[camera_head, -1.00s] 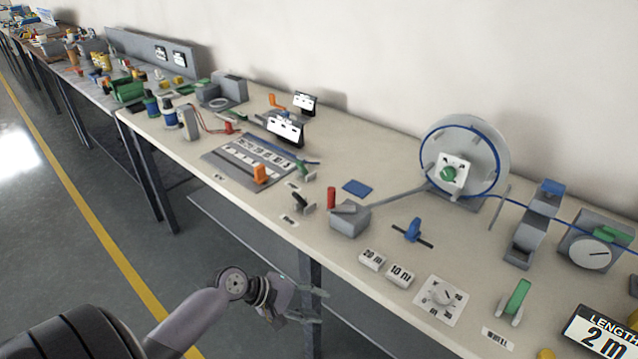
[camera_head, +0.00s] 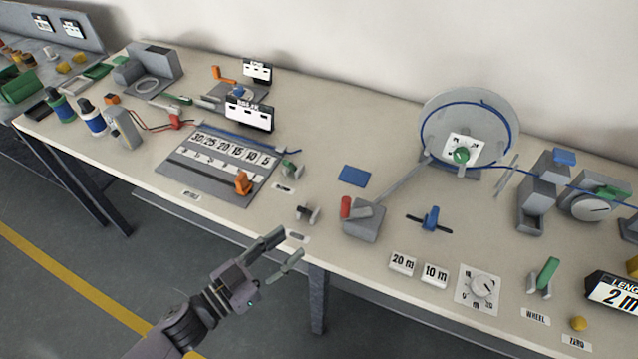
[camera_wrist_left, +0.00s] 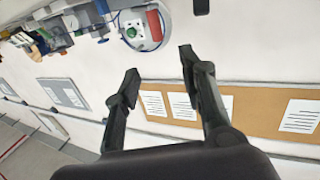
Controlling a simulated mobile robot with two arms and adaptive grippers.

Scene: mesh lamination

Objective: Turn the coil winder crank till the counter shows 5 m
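The coil winder has a round grey disc (camera_head: 470,105) with a blue cable around it and a white hub plate with a green centre. In front of it stands a grey crank box (camera_head: 362,222) with a crank arm and a red handle (camera_head: 346,207). The length counter (camera_head: 612,291) at the right edge reads 2 m and is partly cut off. My left gripper (camera_head: 286,247) is open and empty by the table's front edge, left of the red handle and apart from it. My right gripper is out of view.
A blue slider (camera_head: 430,218), 20 m and 10 m blocks (camera_head: 418,268), a dial (camera_head: 482,288) and a green lever (camera_head: 547,274) lie to the right of the crank. A small black lever (camera_head: 307,214) stands close beyond my left gripper. The table's front edge is near it.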

